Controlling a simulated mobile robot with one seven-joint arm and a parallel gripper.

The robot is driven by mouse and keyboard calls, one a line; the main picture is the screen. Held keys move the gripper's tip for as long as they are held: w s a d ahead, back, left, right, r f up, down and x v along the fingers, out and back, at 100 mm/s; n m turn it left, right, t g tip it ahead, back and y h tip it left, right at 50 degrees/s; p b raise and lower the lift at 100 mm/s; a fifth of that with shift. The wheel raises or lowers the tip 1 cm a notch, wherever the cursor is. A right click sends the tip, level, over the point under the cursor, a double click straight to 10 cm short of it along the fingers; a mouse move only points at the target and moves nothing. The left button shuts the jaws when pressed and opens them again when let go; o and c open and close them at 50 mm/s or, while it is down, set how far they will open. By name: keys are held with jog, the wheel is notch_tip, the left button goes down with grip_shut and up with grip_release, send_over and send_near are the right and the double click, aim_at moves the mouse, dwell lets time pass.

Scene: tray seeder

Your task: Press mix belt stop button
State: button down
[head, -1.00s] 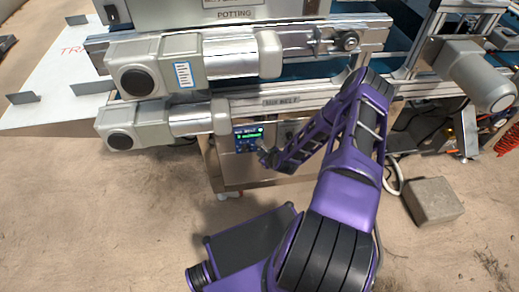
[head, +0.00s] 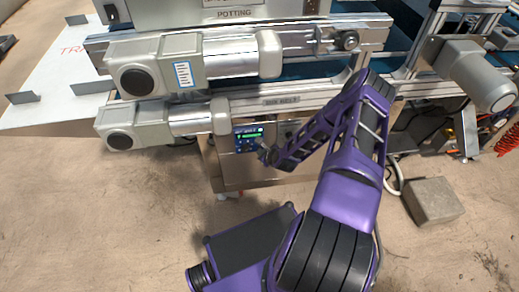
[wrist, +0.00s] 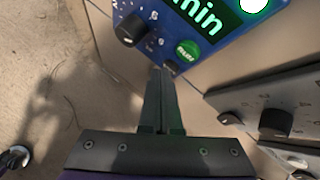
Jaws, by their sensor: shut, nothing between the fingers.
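The blue control panel (head: 247,138) with a lit green display hangs under the label plate (head: 282,100), whose lettering is too small to read surely. In the wrist view the panel (wrist: 221,44) fills the top, with a black knob (wrist: 130,28), a green round button marked RUN (wrist: 187,50) and a bright round light (wrist: 253,4). My gripper (wrist: 160,72) is shut and empty, its tips at the panel's lower edge, just below left of the green button. A dark shape by the tips may be another button; contact cannot be told. My gripper (head: 263,153) also shows in the head view.
A grey box with a dark knob (wrist: 275,122) is right of my fingers. Belt motors (head: 140,80) and rails lie above the panel. A concrete block (head: 433,201) sits on the floor at right.

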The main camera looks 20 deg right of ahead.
dwell(0.3)
jog(key=shift+s+a, duration=0.1)
jog(key=shift+s, duration=0.3)
jog(key=s+a+p, duration=0.1)
jog(key=s, duration=0.5)
jog(key=shift+a, duration=0.35)
jog(key=shift+w+d, duration=0.1)
dwell(0.7)
